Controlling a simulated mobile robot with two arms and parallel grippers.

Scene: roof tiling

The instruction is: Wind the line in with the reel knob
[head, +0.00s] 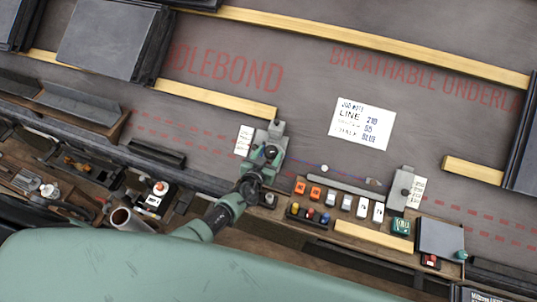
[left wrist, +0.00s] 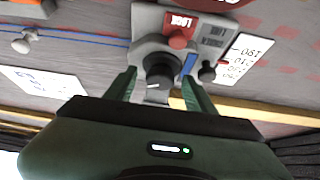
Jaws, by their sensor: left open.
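The grey line reel (head: 274,132) stands on the dark underlay in the head view, mostly behind my left gripper (head: 262,163). In the left wrist view the reel body shows a round black knob (left wrist: 160,68), a red button (left wrist: 178,40) by a red LOCK label, and a small dark knob (left wrist: 207,72). My left gripper (left wrist: 160,88) is open, its green fingers on either side of the round black knob; contact cannot be told. The blue line (left wrist: 85,37) runs left from the reel. In the head view it runs right past a white bead (head: 323,168). My right gripper is out of view.
A grey end block (head: 403,189) stands to the right. A job note (head: 362,124) lies on the underlay. A tool tray (head: 330,209) with coloured pieces, wooden battens (head: 215,97) and slate stacks (head: 105,42) surround the area. Open underlay lies above the line.

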